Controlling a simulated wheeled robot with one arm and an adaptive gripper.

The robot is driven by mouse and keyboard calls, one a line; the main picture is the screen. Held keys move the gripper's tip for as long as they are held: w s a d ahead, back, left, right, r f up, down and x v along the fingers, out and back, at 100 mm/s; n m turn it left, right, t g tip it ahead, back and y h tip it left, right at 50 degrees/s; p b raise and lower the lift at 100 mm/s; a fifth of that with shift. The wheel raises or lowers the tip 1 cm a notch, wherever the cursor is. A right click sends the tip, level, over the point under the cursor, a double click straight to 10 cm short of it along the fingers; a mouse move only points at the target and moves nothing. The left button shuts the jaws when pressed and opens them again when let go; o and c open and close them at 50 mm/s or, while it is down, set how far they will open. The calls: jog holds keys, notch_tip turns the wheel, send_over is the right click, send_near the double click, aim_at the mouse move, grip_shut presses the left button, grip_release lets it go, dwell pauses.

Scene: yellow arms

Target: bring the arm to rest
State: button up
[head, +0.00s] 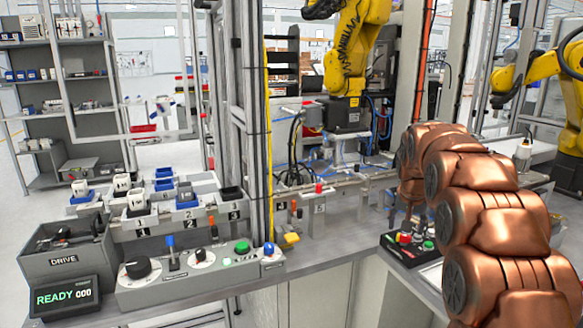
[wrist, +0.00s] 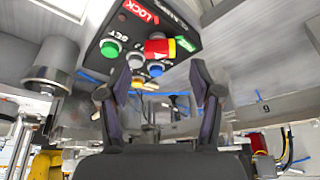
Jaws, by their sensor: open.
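My copper-coloured arm rises at the right of the head view, and its end reaches behind the button box. In the wrist view my gripper (wrist: 160,92) has its two dark fingers apart with nothing held between them. A black button box (wrist: 130,30) lies ahead of the fingers, with a red knob (wrist: 158,46), a green button (wrist: 110,48) and white and blue buttons. In the head view the same box (head: 398,250) sits on the bench beside my arm. The gripper itself is hidden behind my arm in the head view.
A grey control panel (head: 200,272) with a dial, levers and buttons stands on the bench at the left, beside a READY display (head: 64,297) and a DRIVE bin (head: 70,255). A vertical post (head: 258,120) rises mid-bench. Yellow robot arms (head: 352,50) stand behind.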

aim_at(404, 235)
jog(key=shift+x, duration=2.1)
